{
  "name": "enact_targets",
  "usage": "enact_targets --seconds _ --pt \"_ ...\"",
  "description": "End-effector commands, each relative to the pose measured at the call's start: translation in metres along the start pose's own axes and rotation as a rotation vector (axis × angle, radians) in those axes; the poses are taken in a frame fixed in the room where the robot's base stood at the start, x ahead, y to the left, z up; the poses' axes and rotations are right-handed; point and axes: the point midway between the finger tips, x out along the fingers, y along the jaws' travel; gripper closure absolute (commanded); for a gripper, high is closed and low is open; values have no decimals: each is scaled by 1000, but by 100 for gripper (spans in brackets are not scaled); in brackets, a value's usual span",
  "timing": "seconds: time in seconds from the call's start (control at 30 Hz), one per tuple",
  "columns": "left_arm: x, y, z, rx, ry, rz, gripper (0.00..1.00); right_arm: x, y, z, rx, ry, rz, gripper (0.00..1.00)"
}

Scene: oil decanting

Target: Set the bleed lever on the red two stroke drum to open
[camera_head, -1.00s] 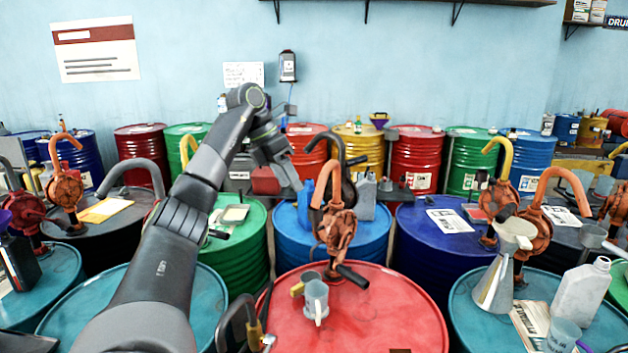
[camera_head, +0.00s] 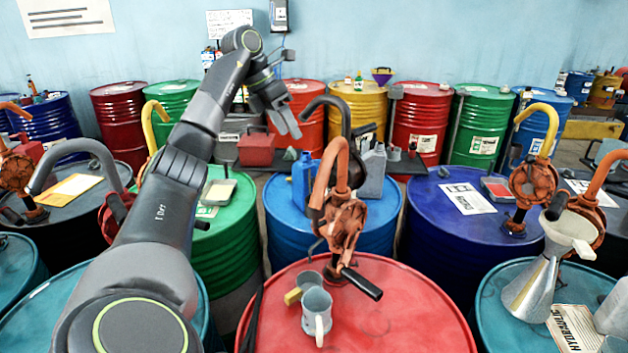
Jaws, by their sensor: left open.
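The red drum (camera_head: 400,320) stands at the front centre. A rusty orange pump (camera_head: 344,225) with a curved spout and a black-gripped crank handle (camera_head: 361,283) rises from its top. I cannot pick out the bleed lever for sure. My left gripper (camera_head: 284,122) is open and empty, raised above and beyond the drum, up and left of the pump. My right gripper is not in view.
A blue drum (camera_head: 280,225) with jugs and a dark pump stands behind the red one. A green drum (camera_head: 235,245) is at left; a teal drum (camera_head: 500,285) with a metal funnel can (camera_head: 535,285) is at right. The red drum's front right top is clear.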

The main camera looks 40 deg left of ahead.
Motion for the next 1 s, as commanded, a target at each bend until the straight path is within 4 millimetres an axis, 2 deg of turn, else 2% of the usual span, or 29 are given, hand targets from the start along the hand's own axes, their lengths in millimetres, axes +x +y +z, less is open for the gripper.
enact_targets --seconds 0.03,0.17,0.23,0.4,0.6,0.8,1.0 --pt "13 1 -2 1 0 -2 47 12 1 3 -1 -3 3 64" --pt "42 1 -3 0 4 -3 47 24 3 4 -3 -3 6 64" --pt "51 0 0 -1 6 -1 47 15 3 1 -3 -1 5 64" --pt "88 -1 0 -1 5 -4 47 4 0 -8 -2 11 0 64" --pt "125 -1 0 -1 3 -4 47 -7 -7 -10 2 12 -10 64" --pt "147 0 0 -2 1 -2 47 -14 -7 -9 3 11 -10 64" --pt "153 0 -1 -1 1 0 47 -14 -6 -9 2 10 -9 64"
